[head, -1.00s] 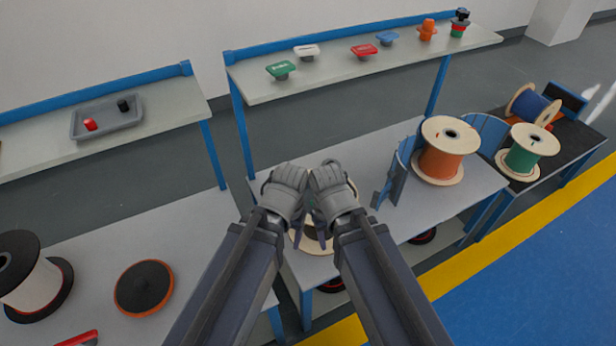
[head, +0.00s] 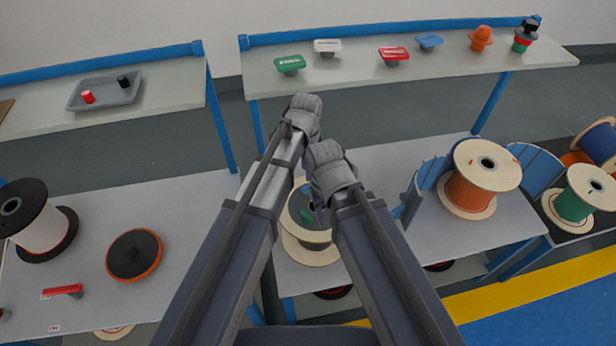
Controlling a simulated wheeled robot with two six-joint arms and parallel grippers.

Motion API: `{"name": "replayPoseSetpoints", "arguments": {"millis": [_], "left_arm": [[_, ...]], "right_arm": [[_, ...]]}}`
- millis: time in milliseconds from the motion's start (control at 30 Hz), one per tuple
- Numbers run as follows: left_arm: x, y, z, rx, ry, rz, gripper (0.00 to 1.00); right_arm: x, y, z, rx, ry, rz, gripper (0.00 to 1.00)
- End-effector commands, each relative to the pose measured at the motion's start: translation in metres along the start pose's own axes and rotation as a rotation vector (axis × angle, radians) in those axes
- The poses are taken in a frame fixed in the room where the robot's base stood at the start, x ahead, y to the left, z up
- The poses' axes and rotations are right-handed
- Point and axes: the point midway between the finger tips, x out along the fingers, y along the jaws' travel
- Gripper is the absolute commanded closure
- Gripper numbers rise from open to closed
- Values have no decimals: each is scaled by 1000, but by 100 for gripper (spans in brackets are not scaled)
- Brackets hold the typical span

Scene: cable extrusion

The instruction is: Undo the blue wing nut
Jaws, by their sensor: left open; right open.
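A small blue flat-topped piece (head: 429,41) stands on the raised back shelf, right of a red one; it looks like a wing nut. A small blue patch also shows on the pale-flanged spool (head: 310,257) on the table below, partly hidden by my arms, with a green part in its middle. I cannot tell whether that patch is a wing nut. My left gripper (head: 306,140) is open, raised above and behind the spool, near the shelf's front edge. My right gripper (head: 318,203) is open, lower, over the spool. Neither visibly holds anything.
Green (head: 290,65), white (head: 327,47) and red (head: 393,56) pieces share the shelf (head: 345,76). An orange spool (head: 471,190) with blue curved panels stands right. A grey tray (head: 105,94) is at the back left. The left table (head: 185,215) has free room.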

Motion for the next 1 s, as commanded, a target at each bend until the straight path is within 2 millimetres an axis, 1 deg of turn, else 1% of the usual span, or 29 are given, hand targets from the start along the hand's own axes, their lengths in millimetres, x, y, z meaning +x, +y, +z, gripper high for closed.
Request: {"name": "replayPoseSetpoints", "arguments": {"millis": [233,367,567,900,1000], "left_arm": [[2,-1,-1,14,2,0,57],[7,-1,-1,14,2,0,57],[25,-1,-1,13,2,0,57],[68,-1,-1,12,2,0,57],[76,-1,-1,12,2,0,57]], "right_arm": [[2,0,0,0,0,0,50],[7,-1,0,0,0,0,50],[25,-2,-1,0,0,0,50],[68,-6,-4,0,0,0,50],[75,-7,-4,0,0,0,50]]}}
